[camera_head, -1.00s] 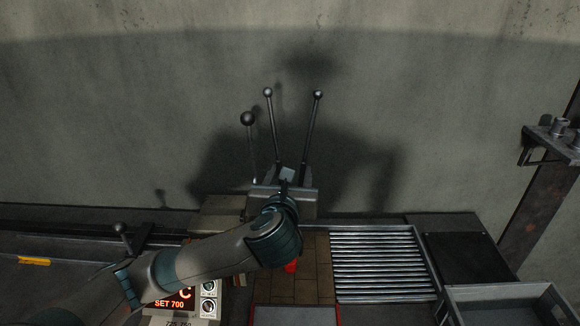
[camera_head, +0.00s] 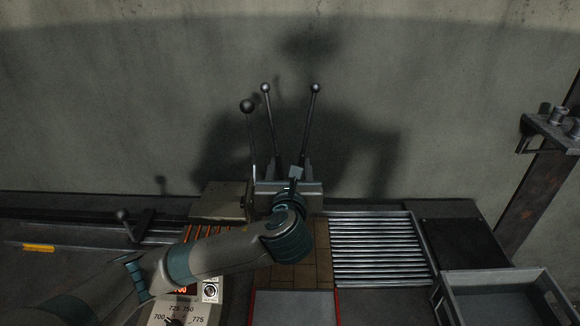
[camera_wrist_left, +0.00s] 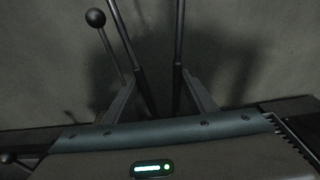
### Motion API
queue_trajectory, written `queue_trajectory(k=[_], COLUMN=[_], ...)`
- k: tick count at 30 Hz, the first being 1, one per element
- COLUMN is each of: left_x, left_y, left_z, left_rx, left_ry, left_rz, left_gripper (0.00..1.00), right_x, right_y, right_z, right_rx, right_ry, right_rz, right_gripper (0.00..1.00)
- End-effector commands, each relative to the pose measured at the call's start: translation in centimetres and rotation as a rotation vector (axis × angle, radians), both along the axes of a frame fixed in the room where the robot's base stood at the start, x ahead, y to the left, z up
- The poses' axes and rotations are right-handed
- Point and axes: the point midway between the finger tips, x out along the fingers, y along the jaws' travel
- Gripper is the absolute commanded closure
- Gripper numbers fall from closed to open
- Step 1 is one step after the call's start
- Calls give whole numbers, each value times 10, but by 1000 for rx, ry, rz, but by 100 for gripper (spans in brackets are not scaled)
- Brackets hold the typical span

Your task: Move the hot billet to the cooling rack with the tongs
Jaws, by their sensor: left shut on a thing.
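My left gripper (camera_head: 296,176) is shut on what look like the tongs (camera_head: 270,125), whose two long rods with silver ball ends rise upright in front of the wall. In the left wrist view the rods (camera_wrist_left: 179,45) rise between the gripper's fingers (camera_wrist_left: 160,100). The tongs' lower end is hidden behind my gripper and forearm. The slatted metal rack (camera_head: 378,250), seemingly the cooling rack, lies right of my wrist, and its slats look empty. I cannot make out the billet. My right gripper is out of view.
Glowing orange bars (camera_head: 207,231) lie behind my left forearm. A black-knobbed lever (camera_head: 247,108) stands left of the rods. A dial panel (camera_head: 173,314) is at the front. A red-edged tray (camera_head: 295,305) and a grey bin (camera_head: 500,279) lie front right.

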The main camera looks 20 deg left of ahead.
Motion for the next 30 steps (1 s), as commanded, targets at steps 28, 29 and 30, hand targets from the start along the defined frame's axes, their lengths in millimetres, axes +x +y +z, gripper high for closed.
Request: queue_trajectory(k=[28, 29, 30], left_x=[-15, -15, -15], left_y=[-4, -4, -4], left_z=[1, 1, 0], left_rx=[16, 17, 17], left_ry=[-61, -61, -60], left_rz=[-1, -1, -1], left_gripper=[54, 54, 54], right_x=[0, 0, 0], right_y=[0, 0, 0], right_z=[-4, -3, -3], right_rx=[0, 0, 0], right_ry=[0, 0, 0], right_rz=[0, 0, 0], right_gripper=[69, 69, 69])
